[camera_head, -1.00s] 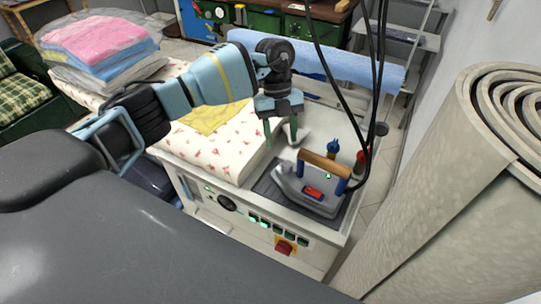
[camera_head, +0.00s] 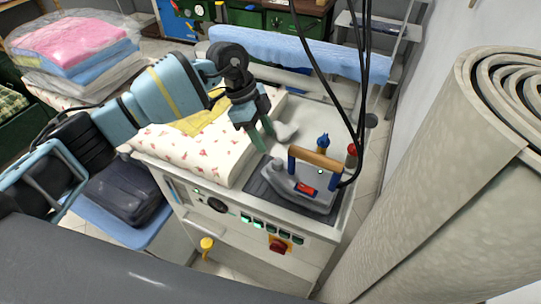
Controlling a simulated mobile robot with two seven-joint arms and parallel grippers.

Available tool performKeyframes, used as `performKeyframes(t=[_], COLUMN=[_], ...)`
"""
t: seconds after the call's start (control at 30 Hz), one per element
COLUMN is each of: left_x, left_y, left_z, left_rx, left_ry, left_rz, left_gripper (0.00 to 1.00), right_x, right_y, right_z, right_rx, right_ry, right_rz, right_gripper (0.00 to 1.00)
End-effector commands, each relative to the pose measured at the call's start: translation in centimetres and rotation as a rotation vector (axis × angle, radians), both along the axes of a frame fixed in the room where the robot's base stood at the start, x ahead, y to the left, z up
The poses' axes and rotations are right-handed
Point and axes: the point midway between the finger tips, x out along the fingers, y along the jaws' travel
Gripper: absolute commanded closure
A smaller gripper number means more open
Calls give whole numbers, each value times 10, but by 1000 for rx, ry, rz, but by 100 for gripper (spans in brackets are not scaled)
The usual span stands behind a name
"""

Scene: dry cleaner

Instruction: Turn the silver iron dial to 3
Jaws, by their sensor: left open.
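The silver iron (camera_head: 300,190) sits on a dark rest pad (camera_head: 258,190) at the right end of the white pressing unit. It has a wooden handle (camera_head: 316,158) on blue posts and a red label or switch (camera_head: 306,188) on its body. A dial on the iron is too small to make out. My left gripper (camera_head: 264,140) is open and empty, its two green fingers pointing down. It is behind and left of the handle, apart from the iron. My right gripper is not in view.
Black cables (camera_head: 362,100) hang down beside the iron. A large carpet roll (camera_head: 430,200) blocks the right.

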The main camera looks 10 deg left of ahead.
Motion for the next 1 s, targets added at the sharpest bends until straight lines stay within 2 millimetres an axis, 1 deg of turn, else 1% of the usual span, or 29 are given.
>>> performKeyframes(t=[0.17,0.4,0.53,0.7,0.97,1.0], left_x=[-2,-4,-5,-5,-5,-5], left_y=[-6,-20,-25,-29,-29,-29], left_z=[-17,-50,-64,-72,-72,-72], left_rx=[0,1,1,1,1,1], left_ry=[4,5,3,1,0,0], left_rz=[-3,-3,-3,-3,-2,-2], left_gripper=[51,51,51,51,51,55], right_x=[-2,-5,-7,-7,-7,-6], right_y=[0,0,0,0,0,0], right_z=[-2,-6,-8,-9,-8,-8], right_rx=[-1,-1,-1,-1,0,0], right_ry=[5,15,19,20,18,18], right_rz=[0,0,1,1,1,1], right_gripper=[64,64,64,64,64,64])
